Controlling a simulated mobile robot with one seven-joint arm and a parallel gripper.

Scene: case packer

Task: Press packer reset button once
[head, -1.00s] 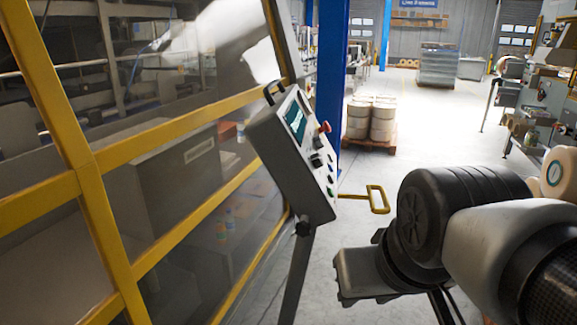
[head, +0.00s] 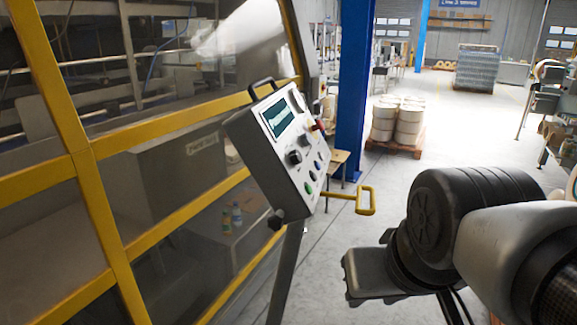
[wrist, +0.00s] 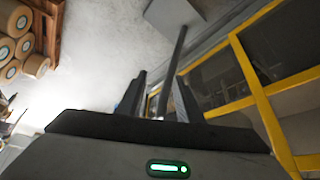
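The packer's control panel (head: 262,158) is a grey tilted box on a post, left of centre in the head view. Its face carries a dark teal screen (head: 278,117), a red knob (head: 318,126), a black dial (head: 294,156), a blue button (head: 317,166) and a green button (head: 309,187). Labels are too small to read, so I cannot tell which is reset. In the wrist view, part of the panel (wrist: 177,13) shows at the top edge. My gripper (wrist: 160,92) has its two dark fingers apart with nothing between them. It is away from the panel.
A yellow-framed guard (head: 90,190) runs along the left. A yellow handle (head: 365,200) sticks out right of the panel. A blue column (head: 354,95) and a pallet of white drums (head: 397,122) stand behind. The floor between is clear.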

